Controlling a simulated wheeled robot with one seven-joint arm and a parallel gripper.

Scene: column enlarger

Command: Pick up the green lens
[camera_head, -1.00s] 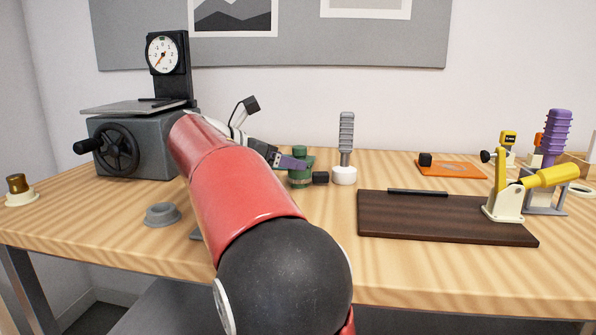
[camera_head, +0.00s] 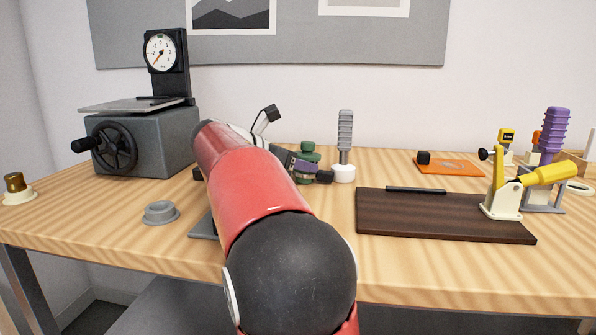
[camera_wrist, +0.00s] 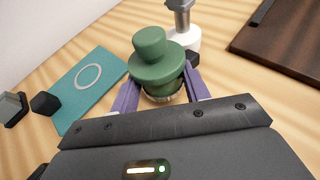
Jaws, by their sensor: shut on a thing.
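The green lens (camera_wrist: 157,62) is a stepped green cylinder with a ribbed metallic lower rim. In the wrist view it sits between the two purple fingers of my gripper (camera_wrist: 160,92), which are shut on it near its lower part. In the head view the green lens (camera_head: 307,151) shows beyond my arm, with my gripper (camera_head: 303,166) at it, partly hiding it. Whether its underside touches the table is hard to tell.
A teal plate with a pale ring (camera_wrist: 90,78) lies left of the lens in the wrist view. A white-based grey-handled tool (camera_head: 344,172) stands close to its right. A dark board (camera_head: 440,220) lies further right. A grey machine with a handwheel (camera_head: 160,140) stands at left.

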